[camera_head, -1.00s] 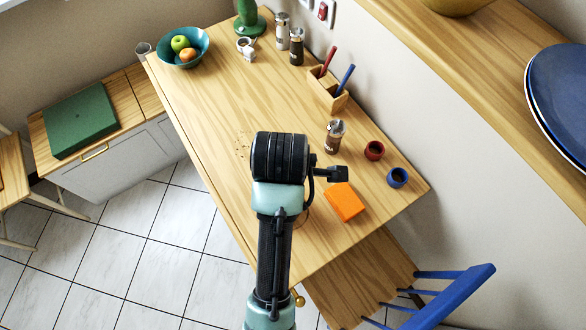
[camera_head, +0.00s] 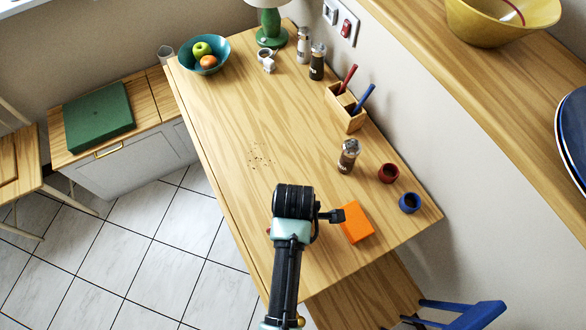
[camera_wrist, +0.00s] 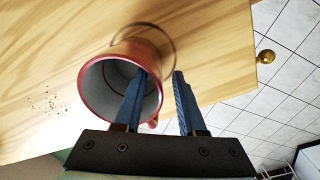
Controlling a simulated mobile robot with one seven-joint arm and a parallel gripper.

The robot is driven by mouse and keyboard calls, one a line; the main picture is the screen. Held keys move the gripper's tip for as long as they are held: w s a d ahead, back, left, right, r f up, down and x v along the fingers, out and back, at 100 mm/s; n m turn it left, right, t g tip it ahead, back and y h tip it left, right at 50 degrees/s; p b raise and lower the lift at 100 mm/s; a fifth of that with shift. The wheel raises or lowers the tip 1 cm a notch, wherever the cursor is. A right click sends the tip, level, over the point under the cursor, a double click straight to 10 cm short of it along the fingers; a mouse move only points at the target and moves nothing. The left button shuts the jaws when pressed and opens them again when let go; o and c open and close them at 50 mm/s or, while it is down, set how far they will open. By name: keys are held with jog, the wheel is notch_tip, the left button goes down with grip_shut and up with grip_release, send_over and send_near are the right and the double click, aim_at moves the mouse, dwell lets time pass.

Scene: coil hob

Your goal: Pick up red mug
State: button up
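The red mug (camera_wrist: 143,50) has a grey inside and shows large in the wrist view, its open mouth facing the camera. It is by the table edge; whether its base touches the table I cannot tell. My gripper (camera_wrist: 160,75) is open around the mug's right wall: the left finger reaches into the mouth and the right finger is outside. A gap shows between the fingers, with no clear grip on the wall. In the head view my wrist hides nearly all of the mug; only a small red patch (camera_head: 268,230) shows beside it.
An orange block (camera_head: 357,223) lies right of my wrist. A glass shaker (camera_head: 348,156), a small dark red cup (camera_head: 388,173) and a blue cup (camera_head: 409,202) stand beyond it. A teal fruit bowl (camera_head: 203,58) is at the far end. The table's middle is clear except for crumbs (camera_head: 260,158).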

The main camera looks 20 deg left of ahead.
notch_tip(320, 180, down, 2)
jog(key=shift+w+f, duration=0.1)
grip_shut()
dwell(1.5)
